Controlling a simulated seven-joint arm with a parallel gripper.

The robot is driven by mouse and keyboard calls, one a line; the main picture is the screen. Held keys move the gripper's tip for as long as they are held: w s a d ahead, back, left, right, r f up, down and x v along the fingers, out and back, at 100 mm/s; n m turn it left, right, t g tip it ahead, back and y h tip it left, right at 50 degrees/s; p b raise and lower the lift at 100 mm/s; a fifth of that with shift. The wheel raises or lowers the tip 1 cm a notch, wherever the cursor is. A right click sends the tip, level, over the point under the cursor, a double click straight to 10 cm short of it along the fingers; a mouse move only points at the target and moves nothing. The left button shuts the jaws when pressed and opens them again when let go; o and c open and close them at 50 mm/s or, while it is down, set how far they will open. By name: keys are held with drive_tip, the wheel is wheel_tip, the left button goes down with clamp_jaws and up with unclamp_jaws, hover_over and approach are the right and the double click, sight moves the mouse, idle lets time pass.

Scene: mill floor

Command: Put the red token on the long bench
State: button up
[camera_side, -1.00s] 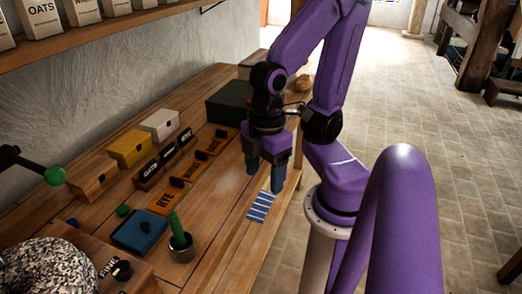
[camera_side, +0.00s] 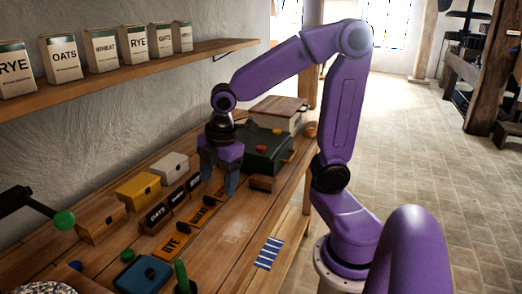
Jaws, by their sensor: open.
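The long bench (camera_side: 226,238) is a wooden worktop running along the wall. I cannot tell which is the red token. My gripper (camera_side: 219,182) points down over the bench, open, with its blue fingers apart and nothing visible between them. It is left of the green box, near the dark and orange labelled blocks. Its fingers hide part of what lies behind them.
White (camera_side: 168,166) and yellow (camera_side: 138,189) boxes stand near the wall. Orange name plates (camera_side: 175,242) lie in a row. A shelf (camera_side: 130,72) with several labelled packets hangs above. Bare wood lies between plates and cloth.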

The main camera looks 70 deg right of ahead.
drive_tip(key=w+d+r+n+h, duration=0.1)
drive_tip(key=w+d+n, duration=0.1)
drive_tip(key=w+d, duration=0.55)
wheel_tip(320, 180, up, 3)
drive_tip(key=n+h, duration=0.3)
hover_over(261, 146)
drive_tip(key=s+a, duration=0.2)
drive_tip(key=a, duration=0.5)
drive_tip(key=shift+g, duration=0.3)
drive_tip(key=x, duration=1.7)
drive_tip(key=shift+c, duration=0.3)
drive_tip(key=c, duration=1.1)
drive_tip(key=shift+c, duration=0.2)
